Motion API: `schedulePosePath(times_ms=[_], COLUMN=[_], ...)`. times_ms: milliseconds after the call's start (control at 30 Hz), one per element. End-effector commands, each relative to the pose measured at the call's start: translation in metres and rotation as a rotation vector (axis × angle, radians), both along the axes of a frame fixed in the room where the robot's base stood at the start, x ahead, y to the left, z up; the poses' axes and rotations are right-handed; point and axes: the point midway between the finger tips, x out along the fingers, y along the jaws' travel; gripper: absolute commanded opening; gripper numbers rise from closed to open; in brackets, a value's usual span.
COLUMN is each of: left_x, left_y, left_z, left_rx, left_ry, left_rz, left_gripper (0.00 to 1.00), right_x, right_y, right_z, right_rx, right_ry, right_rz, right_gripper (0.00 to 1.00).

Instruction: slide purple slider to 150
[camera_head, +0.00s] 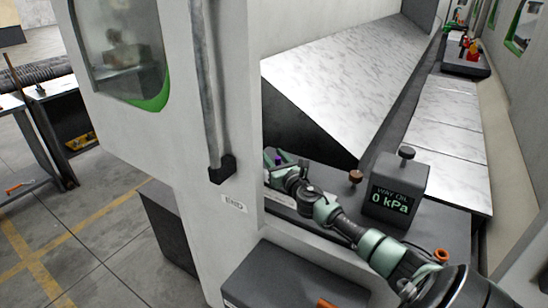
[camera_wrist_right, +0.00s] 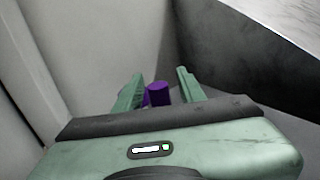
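The purple slider (camera_wrist_right: 158,94) shows in the right wrist view between the two green fingers of my right gripper (camera_wrist_right: 160,88), nearer the left finger. I cannot tell whether that finger touches it. The fingers are spread apart. In the head view a small purple bit of the slider (camera_head: 278,159) shows beside my right gripper (camera_head: 272,168), just past the edge of the machine's white front wall. The slider's track and any scale or 150 mark are hidden or too small to read. My left gripper is not in view.
A dark box (camera_head: 397,190) with a knob on top reads "WAY OIL 0 kPa" beside my right arm. A brown knob (camera_head: 355,177) stands left of it. The white machine wall (camera_head: 228,110) with a vertical handle (camera_head: 208,90) borders the gripper on the left. A sloped metal panel (camera_head: 345,75) rises behind.

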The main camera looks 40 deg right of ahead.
Motion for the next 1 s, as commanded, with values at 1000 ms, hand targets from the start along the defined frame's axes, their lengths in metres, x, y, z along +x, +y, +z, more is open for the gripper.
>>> schedulePosePath(times_ms=[1000], left_x=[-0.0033], left_y=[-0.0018], left_z=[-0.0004], left_rx=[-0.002], left_ry=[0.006], left_rz=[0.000], left_gripper=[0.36], right_x=[-0.0003], right_y=[0.0000], right_z=[0.0000], right_rx=[0.001], right_ry=[0.000], right_rz=[0.000], right_gripper=[0.00])
